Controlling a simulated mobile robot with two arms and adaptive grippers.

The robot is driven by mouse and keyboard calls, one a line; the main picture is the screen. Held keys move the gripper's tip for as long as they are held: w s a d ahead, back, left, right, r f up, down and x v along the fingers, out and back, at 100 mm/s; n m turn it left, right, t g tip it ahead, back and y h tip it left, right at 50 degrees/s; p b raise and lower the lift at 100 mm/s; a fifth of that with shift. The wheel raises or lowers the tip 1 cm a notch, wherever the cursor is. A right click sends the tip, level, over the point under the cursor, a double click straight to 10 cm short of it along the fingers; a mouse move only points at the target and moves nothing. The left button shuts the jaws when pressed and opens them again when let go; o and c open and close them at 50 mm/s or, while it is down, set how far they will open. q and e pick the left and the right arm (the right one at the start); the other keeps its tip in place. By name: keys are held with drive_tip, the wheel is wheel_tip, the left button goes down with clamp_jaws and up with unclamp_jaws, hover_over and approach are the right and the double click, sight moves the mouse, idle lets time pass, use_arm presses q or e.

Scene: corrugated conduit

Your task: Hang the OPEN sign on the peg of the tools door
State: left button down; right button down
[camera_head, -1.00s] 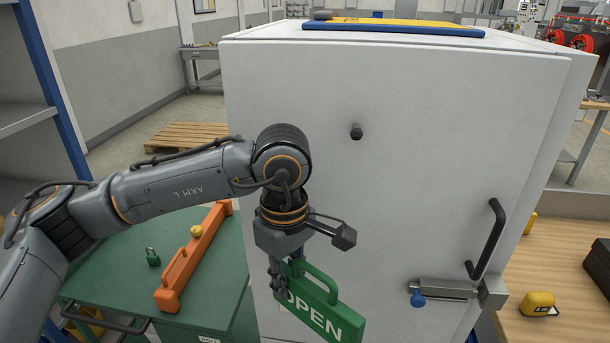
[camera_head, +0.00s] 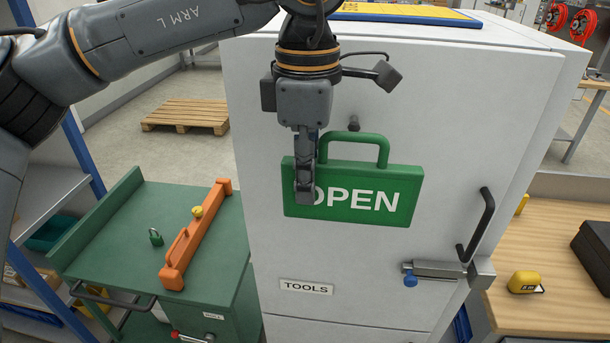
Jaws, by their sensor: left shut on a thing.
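The green OPEN sign (camera_head: 385,210) has white letters and a loop handle on top. My left gripper (camera_head: 305,192) is shut on the left part of the sign and holds it upright in front of the tools door (camera_head: 350,265). The dark peg (camera_head: 382,124) shows on the door just above the top of the sign's handle. In the picture the handle loop lies below the peg; I cannot tell how far the sign is from the door. A TOOLS label (camera_head: 306,287) is lower on the door. My right gripper is not in view.
The door has a black handle (camera_head: 478,225) and a latch with a blue knob (camera_head: 411,281) at right. A green cart (camera_head: 115,245) at left bears an orange level (camera_head: 205,225) and a green padlock (camera_head: 155,237). A wooden bench (camera_head: 555,255) with a yellow tape measure (camera_head: 525,282) stands at right.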

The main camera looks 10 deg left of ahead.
use_arm(q)
drive_tip(key=shift+w+f+p, duration=0.15)
drive_tip(key=shift+w+p, duration=0.75)
drive_tip(key=shift+w, duration=1.25)
drive_tip(key=shift+w, duration=0.1)
drive_tip(key=shift+w, duration=0.3)
drive_tip(key=shift+w+p, duration=0.25)
drive_tip(key=shift+p, duration=0.15)
drive_tip(key=shift+w+p, duration=0.6)
drive_tip(key=shift+w, duration=0.3)
